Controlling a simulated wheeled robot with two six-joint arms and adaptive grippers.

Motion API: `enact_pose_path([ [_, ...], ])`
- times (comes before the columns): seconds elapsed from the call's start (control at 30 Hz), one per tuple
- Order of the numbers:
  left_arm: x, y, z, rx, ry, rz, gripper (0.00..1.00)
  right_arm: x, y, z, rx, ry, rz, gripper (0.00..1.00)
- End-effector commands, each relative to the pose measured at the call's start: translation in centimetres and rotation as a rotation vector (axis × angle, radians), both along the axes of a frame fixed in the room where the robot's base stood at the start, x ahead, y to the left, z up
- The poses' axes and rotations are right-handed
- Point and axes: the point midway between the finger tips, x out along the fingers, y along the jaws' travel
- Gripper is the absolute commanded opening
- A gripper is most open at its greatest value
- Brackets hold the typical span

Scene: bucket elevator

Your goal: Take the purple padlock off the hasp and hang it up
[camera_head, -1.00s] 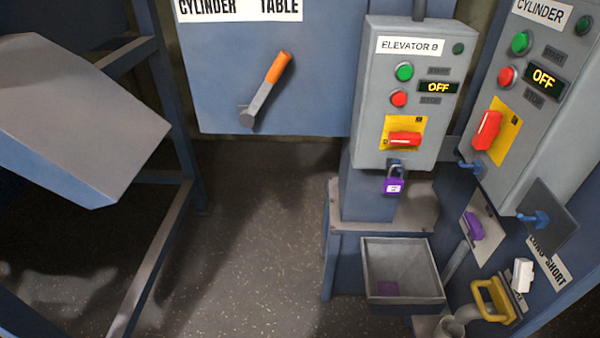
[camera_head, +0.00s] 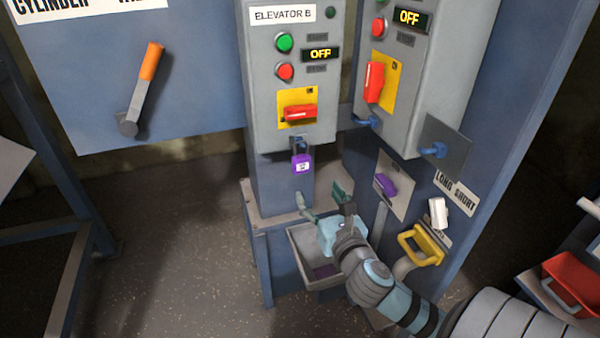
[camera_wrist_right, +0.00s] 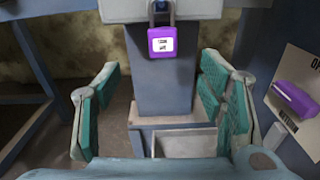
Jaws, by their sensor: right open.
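The purple padlock (camera_head: 302,164) with a white label hangs from the hasp (camera_head: 299,144) under the Elevator B control box (camera_head: 290,75). In the right wrist view the padlock (camera_wrist_right: 162,42) hangs upright at the top centre, beyond the fingers. My right gripper (camera_head: 325,192) is open and empty, just below and right of the padlock. In the wrist view its two teal-padded fingers (camera_wrist_right: 152,105) stand wide apart, not touching the lock. My left gripper is not in view.
A grey open bin (camera_head: 305,240) stands below the padlock, partly behind my right gripper. A purple handle (camera_head: 386,184), a white switch (camera_head: 438,212) and a yellow handle (camera_head: 420,245) are on the right panel. A red bin (camera_head: 572,280) is at far right. The floor at left is clear.

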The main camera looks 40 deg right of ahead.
Motion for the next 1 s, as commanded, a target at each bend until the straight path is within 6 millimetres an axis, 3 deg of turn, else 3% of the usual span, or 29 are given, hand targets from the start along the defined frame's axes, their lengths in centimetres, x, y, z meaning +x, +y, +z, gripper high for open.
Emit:
enact_pose_path([
  [0.1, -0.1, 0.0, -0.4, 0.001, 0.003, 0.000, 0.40, 1.8, -0.4, 1.4, -0.068, -0.015, 0.008, 0.63],
  [0.3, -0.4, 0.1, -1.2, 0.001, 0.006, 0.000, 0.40, 6.8, -2.2, 1.3, -0.062, -0.013, 0.007, 0.63],
  [0.7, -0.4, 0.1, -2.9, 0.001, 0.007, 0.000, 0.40, 12.6, -5.0, 0.9, -0.057, -0.011, 0.009, 0.63],
  [0.93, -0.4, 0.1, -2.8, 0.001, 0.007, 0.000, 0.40, 13.1, -5.1, 1.0, -0.058, -0.009, 0.011, 0.63],
  [1.0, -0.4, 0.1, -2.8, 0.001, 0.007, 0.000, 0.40, 13.1, -5.1, 1.0, -0.058, -0.009, 0.011, 0.55],
])
